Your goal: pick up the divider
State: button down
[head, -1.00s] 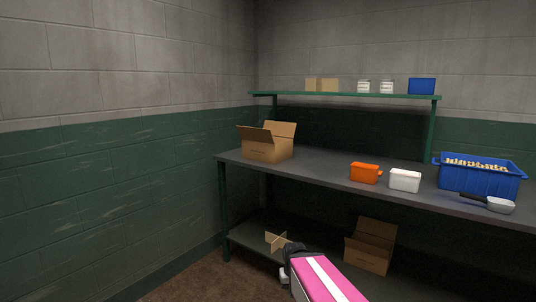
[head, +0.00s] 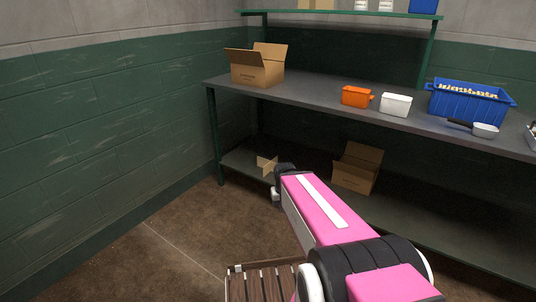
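The divider (head: 266,165) is a light-brown cardboard piece of crossed panels. It stands on the lower shelf (head: 240,160) of the workbench, near its left end. My arm reaches from the bottom right toward it, and my gripper (head: 279,190) is at the arm's far end, just right of and in front of the divider in the picture. The gripper is small and dark here, and its fingers cannot be made out. Whether it touches the divider cannot be told.
An open cardboard box (head: 357,168) stands on the lower shelf, right of my gripper. On the benchtop are another open box (head: 257,66), an orange container (head: 356,96), a white container (head: 395,105), a blue crate (head: 468,103) and a scoop (head: 484,130). A slatted wooden thing (head: 262,284) is at the bottom.

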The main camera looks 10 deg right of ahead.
aim_at(267, 165)
jog(key=i+j+z, duration=0.2)
jog(key=i+j, duration=0.15)
jog(key=i+j+z, duration=0.2)
jog(key=i+j, duration=0.25)
jog(key=i+j+z, duration=0.2)
jog(key=i+j, duration=0.15)
jog(key=j, duration=0.15)
jog(key=i+j+z, duration=0.2)
jog(key=j, duration=0.35)
jog(key=i, duration=0.1)
